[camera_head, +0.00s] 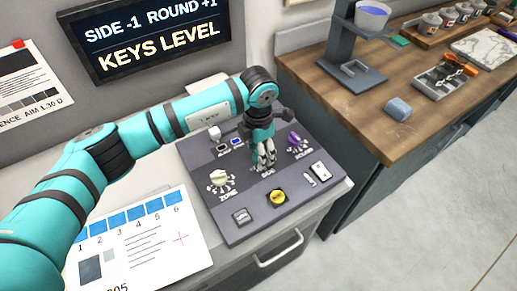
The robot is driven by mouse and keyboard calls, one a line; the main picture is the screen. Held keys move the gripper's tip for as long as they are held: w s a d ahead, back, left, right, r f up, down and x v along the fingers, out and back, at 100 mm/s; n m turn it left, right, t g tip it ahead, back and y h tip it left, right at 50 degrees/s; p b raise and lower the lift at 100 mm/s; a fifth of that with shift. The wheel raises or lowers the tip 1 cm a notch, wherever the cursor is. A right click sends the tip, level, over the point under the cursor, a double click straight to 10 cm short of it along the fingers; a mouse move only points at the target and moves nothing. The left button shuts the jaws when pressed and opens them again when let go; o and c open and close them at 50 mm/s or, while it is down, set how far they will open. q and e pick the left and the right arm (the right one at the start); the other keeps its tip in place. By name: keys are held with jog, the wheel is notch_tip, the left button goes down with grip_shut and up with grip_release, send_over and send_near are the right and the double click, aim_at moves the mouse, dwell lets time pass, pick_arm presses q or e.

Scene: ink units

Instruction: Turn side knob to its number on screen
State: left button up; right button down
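The screen (158,36) on the wall reads "SIDE -1 ROUND +1" and "KEYS LEVEL". The control panel (228,222) lies on the counter below it. My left gripper (266,163) points down over the panel, just above the label that seems to read "SIDE". Its fingers are close together there and hide the side knob, so I cannot tell whether they hold it. A cream knob (219,179) labelled "ZONE" is left of the gripper. A purple knob (294,139), apparently labelled "ROUND", is to its right. My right gripper is not in view.
The panel also bears a yellow button (278,198), a grey square key (241,216) and a white switch (320,171). A printed sheet (150,250) lies at the left. A wooden bench (345,112) with a stand and trays is at the right.

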pick_arm(q)
jog(key=shift+f, duration=0.5)
jog(key=c, duration=1.2)
jog(key=shift+o, duration=0.2)
jog(key=shift+f+n+b, duration=0.1)
jog(key=shift+n+b, duration=1.25)
jog(key=shift+n, duration=0.25)
jog(key=shift+n+b, duration=0.75)
jog(key=shift+n, duration=0.45)
